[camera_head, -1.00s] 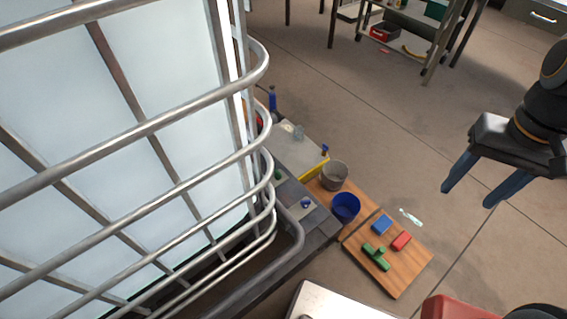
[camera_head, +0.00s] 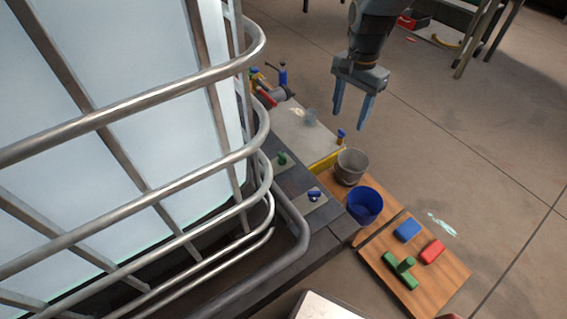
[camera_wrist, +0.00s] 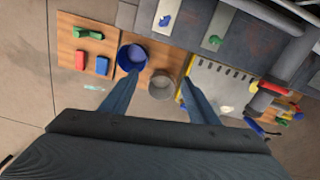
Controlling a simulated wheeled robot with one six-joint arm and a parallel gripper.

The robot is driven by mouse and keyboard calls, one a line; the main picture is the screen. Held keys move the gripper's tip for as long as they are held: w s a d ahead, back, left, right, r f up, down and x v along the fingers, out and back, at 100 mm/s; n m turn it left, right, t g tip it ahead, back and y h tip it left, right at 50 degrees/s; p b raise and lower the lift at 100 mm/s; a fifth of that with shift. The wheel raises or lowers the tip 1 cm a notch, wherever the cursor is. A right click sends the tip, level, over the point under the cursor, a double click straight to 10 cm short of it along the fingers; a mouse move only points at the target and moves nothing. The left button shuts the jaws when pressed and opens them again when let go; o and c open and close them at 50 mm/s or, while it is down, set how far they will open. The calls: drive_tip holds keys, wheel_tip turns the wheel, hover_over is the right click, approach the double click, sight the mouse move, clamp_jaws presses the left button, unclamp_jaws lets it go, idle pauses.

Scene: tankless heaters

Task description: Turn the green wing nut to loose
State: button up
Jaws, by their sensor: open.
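The small green wing nut (camera_head: 282,159) sits on a grey plate on the dark pallet ledge, just right of the metal cage. In the wrist view the green wing nut (camera_wrist: 215,41) is above and right of my fingertips. A blue wing nut (camera_head: 314,195) sits on a similar plate beside it and also shows in the wrist view (camera_wrist: 165,20). My gripper (camera_head: 350,118) is open and empty, fingers pointing down, up and right of the green nut in the head view. In the wrist view my gripper (camera_wrist: 160,78) spans the area of the grey bucket.
A metal cage (camera_head: 150,105) around a white tank fills the left. A grey bucket (camera_head: 351,167) and blue bucket (camera_head: 365,205) stand by a wooden board (camera_head: 440,285) with green, blue and red pieces. A light panel (camera_head: 305,135) with valves lies behind.

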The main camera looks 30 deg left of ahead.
drive_tip(key=shift+m, duration=0.9)
drive_tip(key=a+f+b, duration=0.3)
drive_tip(key=a+f, duration=0.3)
drive_tip(key=a+f+b, duration=0.4)
drive_tip(key=a+f, duration=0.3)
drive_tip(key=s+a+f+b, duration=0.1)
drive_tip(key=a+f+b, duration=0.2)
drive_tip(key=a+f, duration=0.3)
drive_tip(key=shift+a+f, duration=0.25)
drive_tip(key=shift+a, duration=0.4)
wheel_tip(320, 180, down, 8)
drive_tip(key=b, duration=0.3)
drive_tip(key=shift+r, duration=0.15)
drive_tip(key=c, duration=1)
drive_tip(key=shift+c, duration=0.2)
drive_tip(key=shift+r, duration=0.1)
